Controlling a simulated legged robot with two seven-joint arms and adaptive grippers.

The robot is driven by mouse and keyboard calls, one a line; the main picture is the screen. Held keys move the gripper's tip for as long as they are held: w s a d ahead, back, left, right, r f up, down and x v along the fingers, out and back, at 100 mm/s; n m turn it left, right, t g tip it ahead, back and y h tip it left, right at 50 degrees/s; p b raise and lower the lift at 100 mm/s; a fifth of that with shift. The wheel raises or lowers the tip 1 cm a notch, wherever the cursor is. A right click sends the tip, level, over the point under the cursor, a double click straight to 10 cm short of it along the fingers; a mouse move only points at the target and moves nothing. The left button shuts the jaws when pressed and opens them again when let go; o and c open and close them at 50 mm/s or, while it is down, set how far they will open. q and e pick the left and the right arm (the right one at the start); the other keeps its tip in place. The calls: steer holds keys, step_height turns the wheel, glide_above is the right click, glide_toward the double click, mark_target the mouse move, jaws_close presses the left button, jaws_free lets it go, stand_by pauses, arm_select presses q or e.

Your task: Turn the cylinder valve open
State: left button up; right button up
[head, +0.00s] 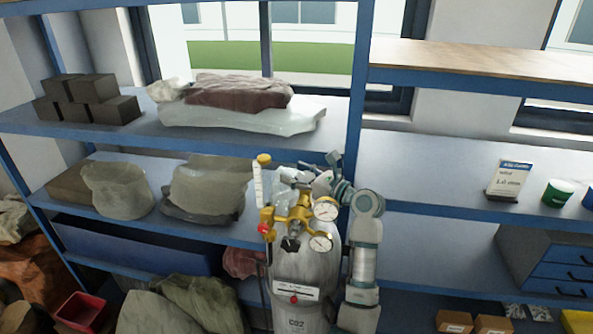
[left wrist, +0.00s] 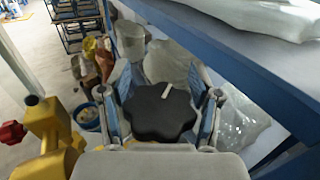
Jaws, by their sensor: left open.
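The grey gas cylinder (head: 303,270), marked CO2, stands upright in front of the shelves, with a brass regulator and two gauges on top. My left gripper (head: 296,190) is at the top of the cylinder, its arm on the cylinder's right side. In the left wrist view the black lobed valve knob (left wrist: 162,112), with a white mark, lies between the open fingers of my left gripper (left wrist: 165,100). I cannot tell whether the fingers touch it. In the head view the gripper hides this knob. My right gripper is not in view.
The brass regulator (head: 293,213) and its gauge (head: 326,208) sit close beside the gripper. A red knob (left wrist: 12,132) on the brass shows in the left wrist view. Blue-framed shelving (head: 358,90) with wrapped bundles stands close behind. A red bin (head: 82,311) is at lower left.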

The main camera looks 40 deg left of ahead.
arm_select(q)
steer(key=shift+w, duration=0.1)
steer(key=shift+c, duration=1.2)
steer(key=shift+d, duration=0.15)
steer(key=c, duration=0.6)
steer(key=shift+c, duration=0.6)
steer(key=shift+a, duration=0.25)
steer(key=shift+c, duration=0.4)
steer(key=shift+o, duration=0.2)
steer(key=shift+d+f, duration=0.1)
steer(key=shift+f, duration=0.05)
steer(key=o, duration=1)
steer(key=shift+w+d+r, duration=0.1)
steer(key=shift+d+r, duration=0.1)
steer(key=shift+d, duration=0.4)
steer(key=shift+r, duration=0.1)
